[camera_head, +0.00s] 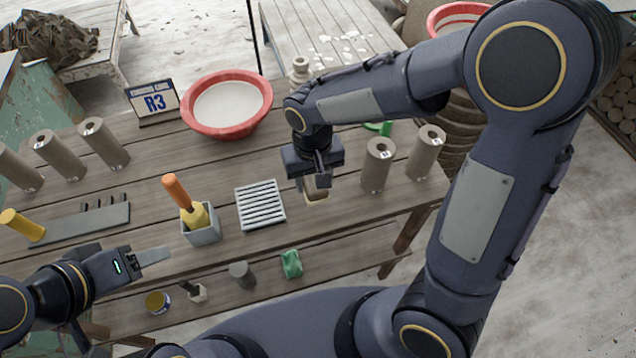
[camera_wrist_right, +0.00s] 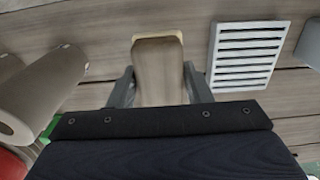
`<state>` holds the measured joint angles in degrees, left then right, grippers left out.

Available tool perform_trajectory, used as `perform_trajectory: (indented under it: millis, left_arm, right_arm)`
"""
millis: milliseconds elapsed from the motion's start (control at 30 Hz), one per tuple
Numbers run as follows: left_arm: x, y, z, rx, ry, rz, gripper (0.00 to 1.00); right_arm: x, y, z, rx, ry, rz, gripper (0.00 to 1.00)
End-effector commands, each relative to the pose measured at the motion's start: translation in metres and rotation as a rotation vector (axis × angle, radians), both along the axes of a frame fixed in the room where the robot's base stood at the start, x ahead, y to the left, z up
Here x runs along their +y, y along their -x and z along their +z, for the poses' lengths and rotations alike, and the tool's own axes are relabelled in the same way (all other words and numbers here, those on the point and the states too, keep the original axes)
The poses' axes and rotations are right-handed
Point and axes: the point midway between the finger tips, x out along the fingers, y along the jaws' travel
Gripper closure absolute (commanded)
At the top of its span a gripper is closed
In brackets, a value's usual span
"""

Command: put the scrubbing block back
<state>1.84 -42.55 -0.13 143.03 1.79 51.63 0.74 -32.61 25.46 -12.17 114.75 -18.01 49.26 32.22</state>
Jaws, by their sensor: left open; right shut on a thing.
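The scrubbing block appears to be the tan wooden block (camera_head: 315,190), with a pale end. My right gripper (camera_head: 318,178) is shut on it, right of the slatted grey rack (camera_head: 260,204). In the right wrist view the block (camera_wrist_right: 158,75) sits between the two fingers of my right gripper (camera_wrist_right: 158,88), and the rack (camera_wrist_right: 246,55) is apart from it, to the right. No block lies on the rack. I cannot tell whether the block touches the table. My left gripper (camera_head: 150,256) is open and empty near the table's front left.
A grey box (camera_head: 201,236) with an orange-handled yellow tool stands left of the rack. A red bowl (camera_head: 228,132) and an R3 sign (camera_head: 155,102) stand behind. Brown cylinders (camera_head: 377,165) stand right of my right gripper. A green item (camera_head: 291,264) lies in front.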

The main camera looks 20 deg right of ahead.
Motion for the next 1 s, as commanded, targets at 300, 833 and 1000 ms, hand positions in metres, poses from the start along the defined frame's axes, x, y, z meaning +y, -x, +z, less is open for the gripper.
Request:
perform_trajectory:
  millis: [300,833,1000]
  left_arm:
    - [0.0,0.0,-0.001,0.0,0.0,0.0,0.45]
    - [0.0,0.0,-0.005,0.0,0.0,0.0,0.45]
    - [0.0,0.0,-0.007,0.0,0.0,0.0,0.45]
  right_arm:
    - [-0.014,-0.017,-0.027,0.002,0.001,-0.002,0.88]
    - [-0.013,-0.017,-0.057,-0.001,-0.001,0.0,0.88]
    - [-0.013,-0.016,-0.059,-0.001,-0.001,0.0,0.46]
